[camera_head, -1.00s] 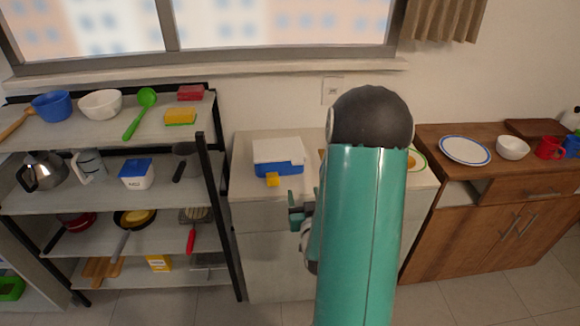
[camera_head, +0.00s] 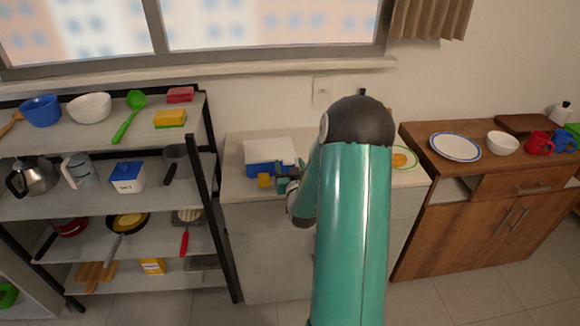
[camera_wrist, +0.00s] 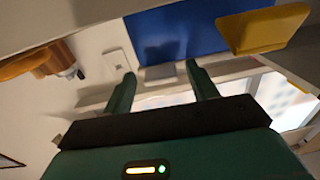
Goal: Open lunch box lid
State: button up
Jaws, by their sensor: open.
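The lunch box has a white lid (camera_head: 270,150), a blue body (camera_head: 260,170) and a yellow latch (camera_head: 265,180) on its front. It stands on the pale counter, and the lid looks shut. My gripper (camera_head: 286,178) is at the box's front, just right of the yellow latch, partly hidden by my arm. In the wrist view my gripper (camera_wrist: 159,72) is open with nothing clearly held. The blue body (camera_wrist: 180,28) fills the area beyond the fingertips there, and the yellow latch (camera_wrist: 262,30) lies to the right of the fingers. Whether a finger touches the box I cannot tell.
A black-framed shelf (camera_head: 200,180) with kitchenware stands left of the counter (camera_head: 235,185). A wooden cabinet (camera_head: 470,215) with a plate (camera_head: 455,147) and mugs is at the right. An orange-brown object (camera_wrist: 38,60) shows left in the wrist view. My arm hides the counter's middle.

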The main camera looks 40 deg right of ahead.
grip_shut()
jog(key=shift+r, duration=0.1)
